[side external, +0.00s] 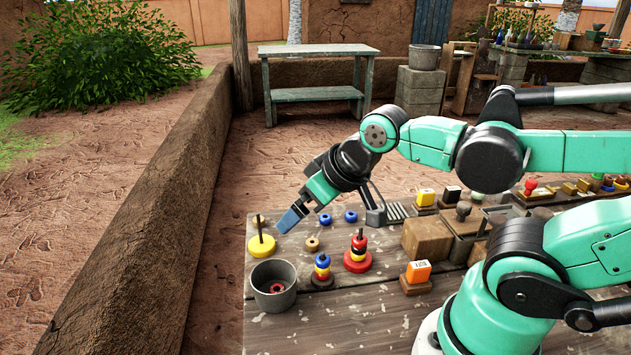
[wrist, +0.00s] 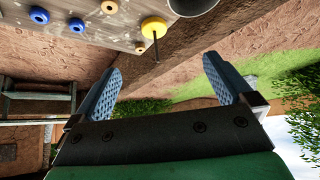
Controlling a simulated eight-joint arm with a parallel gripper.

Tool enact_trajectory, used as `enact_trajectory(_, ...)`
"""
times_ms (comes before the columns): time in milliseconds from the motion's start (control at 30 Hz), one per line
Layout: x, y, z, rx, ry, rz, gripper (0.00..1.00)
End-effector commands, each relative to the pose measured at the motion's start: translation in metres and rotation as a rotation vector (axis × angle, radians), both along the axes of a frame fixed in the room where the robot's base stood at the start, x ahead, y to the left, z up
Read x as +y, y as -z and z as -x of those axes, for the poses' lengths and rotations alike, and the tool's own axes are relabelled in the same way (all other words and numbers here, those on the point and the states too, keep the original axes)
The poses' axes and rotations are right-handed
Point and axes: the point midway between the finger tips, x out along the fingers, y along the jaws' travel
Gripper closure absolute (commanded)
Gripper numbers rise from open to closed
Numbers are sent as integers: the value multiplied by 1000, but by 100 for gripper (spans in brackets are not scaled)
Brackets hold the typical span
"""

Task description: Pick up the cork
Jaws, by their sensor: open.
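A small tan piece that looks like the cork (side external: 257,219) lies near the table's far left corner, just behind the yellow disc with the dark peg. It also shows as a small tan shape near the table edge in the wrist view (wrist: 140,46). It is too small to see its shape clearly. My gripper (side external: 288,221) is above the table, to the right of the cork and apart from it, tilted down to the left. In the wrist view its two blue fingers (wrist: 162,80) stand wide apart with nothing between them.
The yellow disc with its upright peg (side external: 261,246) stands close to the cork. A tan ring (side external: 312,244) and blue rings (side external: 325,219) lie nearby. A grey pot (side external: 273,285), stacked-ring pegs (side external: 358,253) and wooden blocks (side external: 427,240) stand nearer and to the right.

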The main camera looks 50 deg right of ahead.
Motion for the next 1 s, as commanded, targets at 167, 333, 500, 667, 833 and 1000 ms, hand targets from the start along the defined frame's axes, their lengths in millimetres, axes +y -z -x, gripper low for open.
enact_trajectory(167, 0, 0, 0, 0, 0, 0, 0)
enact_trajectory(333, 0, 0, 0, 0, 0, 0, 0)
enact_trajectory(500, 0, 0, 0, 0, 0, 0, 30)
enact_trajectory(667, 0, 0, 0, 0, 0, 0, 30)
enact_trajectory(833, -2, 0, -3, 21, 14, -4, 30)
enact_trajectory(1000, -15, 6, -15, 144, 89, -24, 30)
